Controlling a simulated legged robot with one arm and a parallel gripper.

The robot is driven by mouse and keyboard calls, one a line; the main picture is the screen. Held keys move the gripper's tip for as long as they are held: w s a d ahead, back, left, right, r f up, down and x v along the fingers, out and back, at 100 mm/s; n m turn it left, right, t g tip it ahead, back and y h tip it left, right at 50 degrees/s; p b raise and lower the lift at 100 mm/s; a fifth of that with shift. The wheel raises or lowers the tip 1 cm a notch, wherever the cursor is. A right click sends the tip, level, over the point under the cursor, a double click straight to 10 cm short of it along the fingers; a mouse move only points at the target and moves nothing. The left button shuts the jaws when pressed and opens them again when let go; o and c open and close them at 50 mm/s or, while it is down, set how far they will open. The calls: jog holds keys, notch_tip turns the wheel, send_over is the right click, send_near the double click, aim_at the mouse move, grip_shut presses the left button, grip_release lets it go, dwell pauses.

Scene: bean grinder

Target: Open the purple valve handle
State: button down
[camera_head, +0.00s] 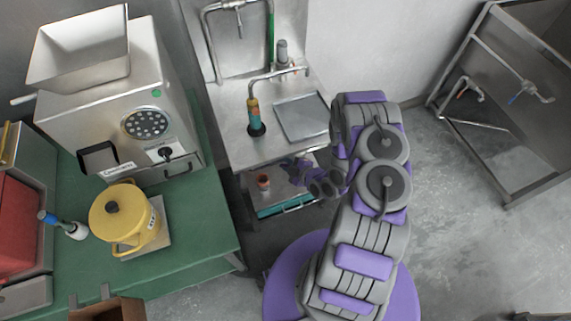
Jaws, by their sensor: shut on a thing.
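My purple and grey arm reaches up the middle of the picture and bends left to the front edge of the steel sink stand. My gripper (293,169) is small in view, at that front edge below the steel tray. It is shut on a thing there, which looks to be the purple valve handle. The handle cannot be clearly told apart from the purple parts of my gripper, and its angle is too small to read.
The steel sink stand (228,143) carries a flat tray (302,117) and a tap. A small reddish pot (263,182) is on its lower shelf. Left, a green table (190,225) holds a steel grinder (105,115) and a yellow canister (138,225).

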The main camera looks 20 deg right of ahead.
jog(key=shift+a, duration=0.1)
jog(key=c, duration=1.1)
grip_release()
jog(key=p+v, duration=0.3)
jog(key=v, duration=1.4)
jog(key=shift+s, duration=0.15)
jog(key=shift+c, duration=0.3)
